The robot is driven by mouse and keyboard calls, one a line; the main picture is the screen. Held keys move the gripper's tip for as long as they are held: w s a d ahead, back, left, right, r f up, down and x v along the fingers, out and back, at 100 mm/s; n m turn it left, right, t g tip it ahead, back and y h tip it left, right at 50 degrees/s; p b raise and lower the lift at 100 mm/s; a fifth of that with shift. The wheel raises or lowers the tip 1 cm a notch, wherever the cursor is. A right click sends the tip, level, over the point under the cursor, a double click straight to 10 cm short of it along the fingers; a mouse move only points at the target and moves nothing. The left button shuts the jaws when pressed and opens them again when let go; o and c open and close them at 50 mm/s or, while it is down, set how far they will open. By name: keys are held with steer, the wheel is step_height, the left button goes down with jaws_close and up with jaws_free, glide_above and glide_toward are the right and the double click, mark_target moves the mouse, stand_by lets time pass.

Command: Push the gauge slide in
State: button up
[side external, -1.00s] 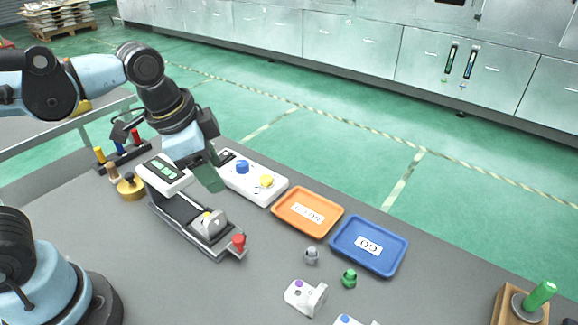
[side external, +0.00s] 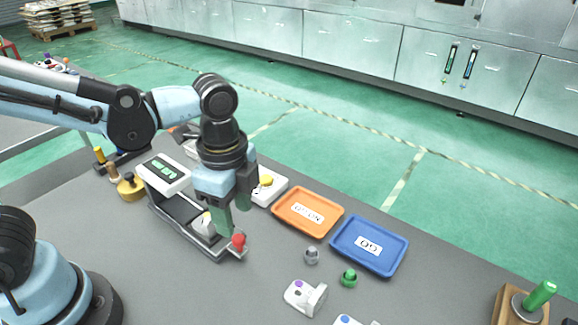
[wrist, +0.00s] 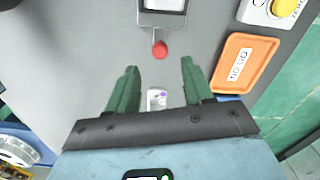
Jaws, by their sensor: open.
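The gauge (side external: 178,208) is a long dark rail with a white display box (side external: 165,173) at its far left end. Its slide ends in a red knob (side external: 238,242) at the near right end. A pale metal part (side external: 203,225) sits in the rail, partly hidden by my fingers. My gripper (side external: 232,220) is open, with green fingers pointing down close to the knob end of the gauge. In the wrist view the red knob (wrist: 160,50) lies beyond the open fingertips, midway between them, and nothing is held. I cannot tell the exact gap between fingers and knob.
An orange NO GO tray (side external: 306,213) and a blue GO tray (side external: 369,246) lie to the right. A white button box (side external: 270,187) stands behind my gripper. White castings (side external: 305,297), a grey knob (side external: 311,256) and a green knob (side external: 348,278) are in front.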

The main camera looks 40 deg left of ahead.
mark_target(237, 238)
steer(key=shift+f, duration=2.7)
steer(key=shift+c, duration=0.3)
jaws_close()
